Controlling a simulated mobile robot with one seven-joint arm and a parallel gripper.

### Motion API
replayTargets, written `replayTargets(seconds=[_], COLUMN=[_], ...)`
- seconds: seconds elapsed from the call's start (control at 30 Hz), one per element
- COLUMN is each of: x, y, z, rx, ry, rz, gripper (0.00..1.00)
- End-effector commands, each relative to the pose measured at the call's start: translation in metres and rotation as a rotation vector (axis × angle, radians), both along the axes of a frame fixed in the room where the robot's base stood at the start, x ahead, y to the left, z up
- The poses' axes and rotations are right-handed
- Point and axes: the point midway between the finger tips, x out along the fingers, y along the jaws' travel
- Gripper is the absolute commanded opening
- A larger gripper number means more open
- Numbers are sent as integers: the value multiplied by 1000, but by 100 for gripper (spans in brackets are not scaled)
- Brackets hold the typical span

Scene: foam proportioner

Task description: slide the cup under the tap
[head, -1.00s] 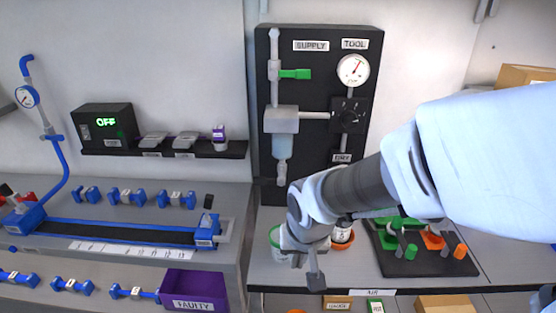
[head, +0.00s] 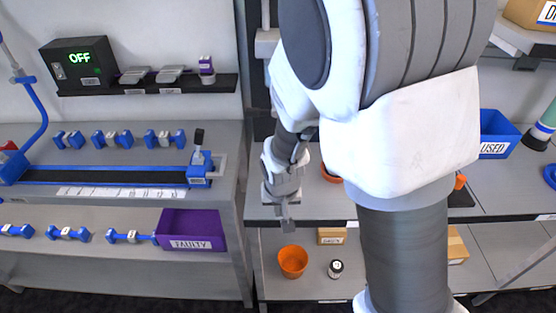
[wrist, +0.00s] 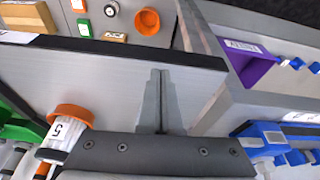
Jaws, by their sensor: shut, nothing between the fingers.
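My gripper (head: 284,215) is shut and empty. In the head view it points down over the front of the counter, below the supply panel (head: 257,75). In the wrist view its closed fingers (wrist: 160,85) lie over bare grey counter, with nothing touching their tips. A white container marked 5 with an orange rim (wrist: 72,115) is beside the fingers on the left of the wrist view. The cup with a green rim is not clearly visible now. The tap at the bottom of the supply line is hidden behind my arm.
The counter's dark front edge (wrist: 120,50) is close to the fingertips. An orange pot (head: 292,262) and a small jar (head: 335,268) stand on the shelf below. The purple faulty bin (head: 190,230) is at left. A blue used bin (head: 496,133) stands at right.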

Motion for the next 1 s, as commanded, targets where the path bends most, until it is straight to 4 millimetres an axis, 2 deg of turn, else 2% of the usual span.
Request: replayTargets(seconds=[0.03,0.23,0.77,0.87,1.0], x=[14,34,43,56,84], y=[0,1,1,1,1], z=[2,3,3,3,2], rx=[5,3,3,3,3], ry=[-15,-14,-13,-15,-14], rz=[-4,-2,-1,-3,-3], gripper=[0,0,0,0,0])
